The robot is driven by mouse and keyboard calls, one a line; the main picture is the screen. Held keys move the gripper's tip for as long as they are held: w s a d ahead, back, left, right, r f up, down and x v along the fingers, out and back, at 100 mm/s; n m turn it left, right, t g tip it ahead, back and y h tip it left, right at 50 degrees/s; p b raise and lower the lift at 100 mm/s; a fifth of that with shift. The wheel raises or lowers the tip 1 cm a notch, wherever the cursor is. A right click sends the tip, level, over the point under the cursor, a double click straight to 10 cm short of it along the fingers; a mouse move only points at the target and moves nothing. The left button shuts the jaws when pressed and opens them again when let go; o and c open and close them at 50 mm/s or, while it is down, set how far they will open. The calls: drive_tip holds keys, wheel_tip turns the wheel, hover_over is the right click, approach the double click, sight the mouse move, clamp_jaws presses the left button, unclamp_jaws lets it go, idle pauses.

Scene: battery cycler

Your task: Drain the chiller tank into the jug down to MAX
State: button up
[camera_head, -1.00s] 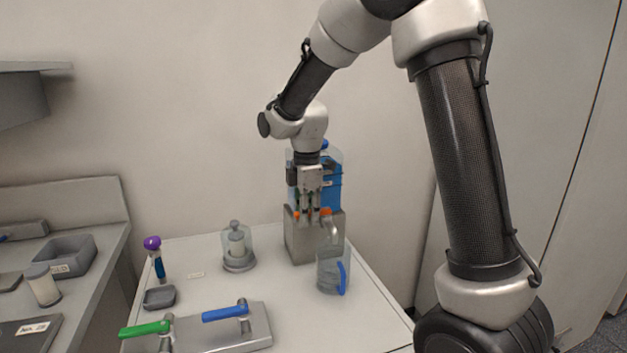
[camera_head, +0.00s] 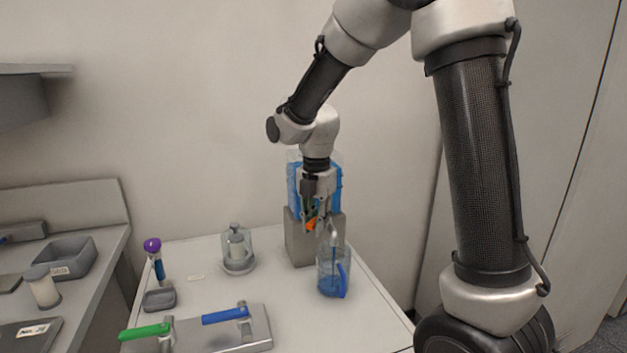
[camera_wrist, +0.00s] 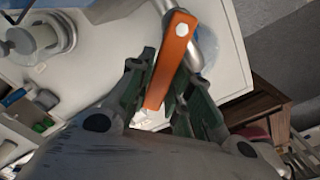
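The chiller tank (camera_head: 337,180) is a clear box of blue liquid on a grey metal base (camera_head: 298,242), partly hidden behind my wrist. An orange tap lever (camera_head: 312,225) at its front is tilted; in the wrist view the lever (camera_wrist: 170,60) lies between my green-padded fingers. My gripper (camera_head: 310,218) appears shut on it, its fingers (camera_wrist: 160,88) on either side. The clear jug (camera_head: 328,284) with a blue handle stands below the metal spout (camera_head: 333,233). Blue liquid fills its lower part, and a blue stream shows above it. The MAX mark cannot be read.
A clear-domed grey device (camera_head: 238,250) stands left of the tank. A purple-topped tube (camera_head: 154,258), a small grey tray (camera_head: 159,300) and a plate with green (camera_head: 145,330) and blue levers (camera_head: 226,314) are also on the white table. A grey counter adjoins at left.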

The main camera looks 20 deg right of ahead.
drive_tip(key=n, duration=0.1)
drive_tip(key=d+n, duration=0.1)
drive_tip(key=s+n, duration=0.1)
drive_tip(key=n, duration=0.1)
drive_tip(key=shift+d, duration=0.3)
drive_tip(key=shift+s+f, duration=0.1)
drive_tip(key=shift+s, duration=0.1)
idle(1.6)
drive_tip(key=shift+w, duration=0.15)
idle(4.2)
idle(0.8)
